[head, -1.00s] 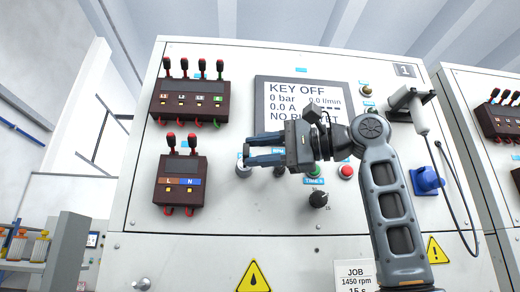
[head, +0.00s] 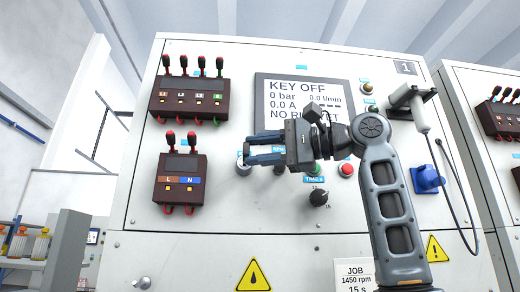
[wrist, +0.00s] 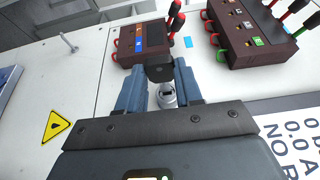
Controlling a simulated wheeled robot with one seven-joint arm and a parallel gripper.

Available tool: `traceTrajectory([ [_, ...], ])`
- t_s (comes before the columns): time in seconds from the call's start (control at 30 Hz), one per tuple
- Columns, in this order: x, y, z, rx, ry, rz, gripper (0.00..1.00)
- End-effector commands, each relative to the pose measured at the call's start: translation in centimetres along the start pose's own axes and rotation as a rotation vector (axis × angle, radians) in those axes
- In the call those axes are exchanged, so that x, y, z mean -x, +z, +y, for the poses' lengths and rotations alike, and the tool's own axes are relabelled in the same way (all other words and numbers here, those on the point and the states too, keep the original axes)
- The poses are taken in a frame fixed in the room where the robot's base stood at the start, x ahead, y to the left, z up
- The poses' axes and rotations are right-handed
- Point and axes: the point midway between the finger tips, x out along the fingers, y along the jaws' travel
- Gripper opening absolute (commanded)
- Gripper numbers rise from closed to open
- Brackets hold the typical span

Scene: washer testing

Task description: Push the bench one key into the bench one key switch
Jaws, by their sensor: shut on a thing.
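My gripper (head: 247,154) is in front of the bench one panel (head: 225,218), its fingers pointing left. In the wrist view the two blue fingers of my gripper (wrist: 159,76) are shut on the bench one key (wrist: 159,70), whose dark rounded head shows between their tips. The silver round bench one key switch (wrist: 167,96) shows just past the key, between the fingers. In the head view the switch (head: 243,169) is partly hidden behind the fingers. I cannot tell whether the key touches the switch. The screen (head: 318,88) reads KEY OFF.
A dark terminal box with L and N marks (head: 182,168) and red plugs stands left of my fingers. A larger terminal box (head: 188,97) is above it. A black timer knob (head: 318,198) and a red button (head: 346,170) lie to the right.

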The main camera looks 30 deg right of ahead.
Motion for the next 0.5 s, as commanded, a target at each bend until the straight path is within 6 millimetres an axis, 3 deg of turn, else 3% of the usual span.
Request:
traceTrajectory([
  [0.5,-0.3,-0.67,-0.09,-0.001,0.0,0.0,0.06],
])
